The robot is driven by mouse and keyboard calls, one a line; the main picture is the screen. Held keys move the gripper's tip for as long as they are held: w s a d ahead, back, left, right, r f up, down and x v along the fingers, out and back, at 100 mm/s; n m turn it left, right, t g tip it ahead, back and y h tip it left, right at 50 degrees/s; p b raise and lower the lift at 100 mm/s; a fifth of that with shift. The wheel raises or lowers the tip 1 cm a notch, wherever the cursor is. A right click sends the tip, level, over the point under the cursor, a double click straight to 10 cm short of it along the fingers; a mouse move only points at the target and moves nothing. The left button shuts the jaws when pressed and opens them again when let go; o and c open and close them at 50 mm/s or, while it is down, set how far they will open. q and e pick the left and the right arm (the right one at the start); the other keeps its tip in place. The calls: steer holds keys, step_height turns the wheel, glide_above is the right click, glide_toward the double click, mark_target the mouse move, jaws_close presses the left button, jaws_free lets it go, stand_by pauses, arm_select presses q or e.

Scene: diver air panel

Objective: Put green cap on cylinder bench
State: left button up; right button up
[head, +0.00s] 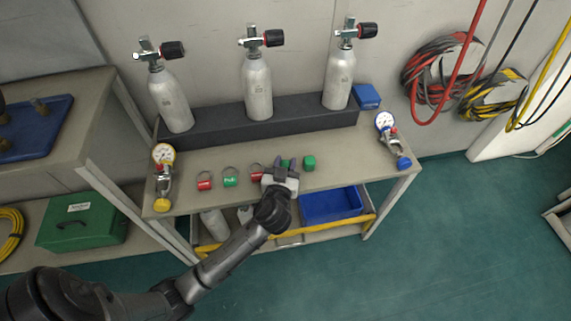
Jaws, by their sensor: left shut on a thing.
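My left gripper (285,169) reaches over the front part of the cylinder bench (336,168). It is shut on a small green thing (285,162), likely a green cap, mostly hidden between the fingers. I cannot tell whether that thing touches the bench top. Another green cap (309,163) sits on the bench just right of the gripper, apart from it. My right gripper is not in view.
Red (204,182) and green (230,178) tagged pieces lie left of the gripper, with another red one (256,173) close beside it. Gauges stand at the left (163,157) and right (386,124). Cylinders (257,88) stand behind. A blue box (366,97) is at the back right.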

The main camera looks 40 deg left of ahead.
arm_select(q)
steer(key=shift+f, duration=0.15)
steer(key=o, duration=0.7)
steer(key=shift+w, duration=0.1)
steer(key=shift+o, duration=1.2)
